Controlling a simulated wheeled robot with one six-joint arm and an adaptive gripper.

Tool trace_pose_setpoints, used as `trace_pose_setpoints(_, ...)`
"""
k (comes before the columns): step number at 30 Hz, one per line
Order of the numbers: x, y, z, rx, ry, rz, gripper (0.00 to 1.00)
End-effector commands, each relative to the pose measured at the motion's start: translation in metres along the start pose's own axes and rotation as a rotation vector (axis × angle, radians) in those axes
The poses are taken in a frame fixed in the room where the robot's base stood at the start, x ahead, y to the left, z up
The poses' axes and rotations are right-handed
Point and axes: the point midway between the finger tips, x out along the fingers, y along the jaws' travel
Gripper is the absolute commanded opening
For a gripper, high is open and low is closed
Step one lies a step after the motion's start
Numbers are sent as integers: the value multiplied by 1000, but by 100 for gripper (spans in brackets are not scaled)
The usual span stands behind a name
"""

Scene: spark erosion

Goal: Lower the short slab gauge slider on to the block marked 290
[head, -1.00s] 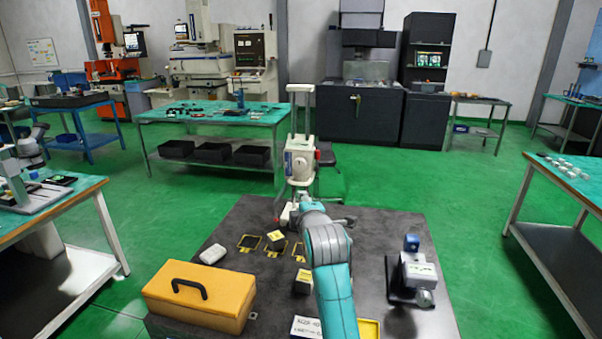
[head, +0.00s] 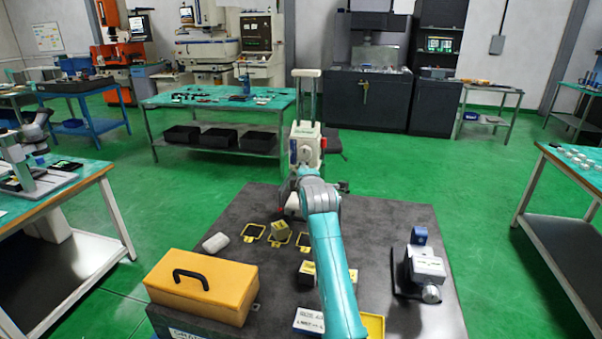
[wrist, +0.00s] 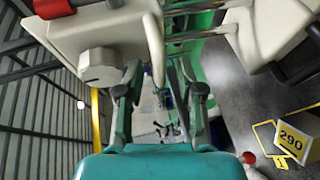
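The slab gauge's white slider (head: 305,145) sits high on twin upright posts at the table's far edge in the head view. In the wrist view the slider (wrist: 110,30) fills the upper left, with a grey knob and a red knob; its rods run right to a white base part (wrist: 275,35). The block marked 290 (wrist: 292,138) stands on the table at lower right, by a yellow outline, apart from the slider. It appears to be the small block in the head view (head: 280,229).
On the dark table (head: 370,225) are a yellow toolbox (head: 203,283), a white rounded object (head: 216,242), another block (head: 307,272), yellow outlines (head: 253,231), a white label card (head: 309,320) and a grey vice-like device (head: 425,265). Bare tabletop lies right of my arm.

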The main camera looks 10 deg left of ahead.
Motion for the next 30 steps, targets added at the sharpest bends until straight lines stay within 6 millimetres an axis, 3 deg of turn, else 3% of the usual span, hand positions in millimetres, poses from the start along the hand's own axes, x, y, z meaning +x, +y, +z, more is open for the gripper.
trace_pose_setpoints(15, 11, 0, 0, 0, 0, 0, 37)
trace_pose_setpoints(20, 11, 0, 0, 0, 0, -1, 0)
trace_pose_setpoints(26, 12, -1, -1, 0, 0, -1, 0)
trace_pose_setpoints(30, 18, -9, -11, 0, 0, -6, 0)
